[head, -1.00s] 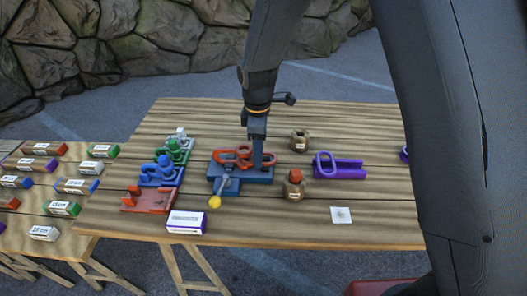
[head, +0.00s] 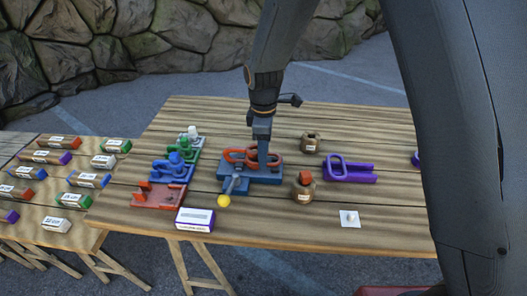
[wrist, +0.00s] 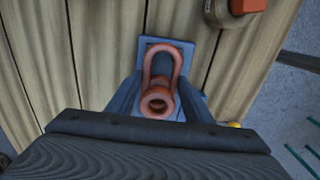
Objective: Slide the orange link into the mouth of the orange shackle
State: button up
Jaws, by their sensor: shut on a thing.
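My gripper (head: 263,162) points down at the right part of the orange pieces on a blue fixture (head: 268,179). In the wrist view my gripper (wrist: 160,101) has its fingers on both sides of an orange ring end and is shut on it. I take this piece for the orange link (wrist: 158,103). An orange loop (wrist: 161,52) extends beyond it over the grey-blue plate. In the head view orange loops (head: 236,155) lie left of the fingers; the orange shackle cannot be told apart clearly from the link. Whether the link is inside the mouth cannot be told.
A grey lever with a yellow knob (head: 223,201) sticks out at the fixture's front. Blue (head: 172,170), green and red fixtures stand left, a purple one (head: 348,169) right. Brown pots (head: 304,186) stand close on the right. A white box (head: 195,219) lies in front.

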jog(key=shift+f, duration=0.1)
jog(key=o, duration=1.5)
jog(key=shift+c, duration=0.2)
notch_tip(320, 180, up, 7)
jog(key=b, duration=0.2)
jog(key=s+d+m, duration=0.7)
jog(key=d+m, duration=0.1)
jog(key=d, duration=0.3)
jog(key=s+d+f+m+t+b, duration=0.1)
jog(key=s+d+m, duration=0.7)
jog(key=d, duration=0.4)
jog(key=shift+s+m, duration=0.25)
jog(key=shift+m, duration=0.55)
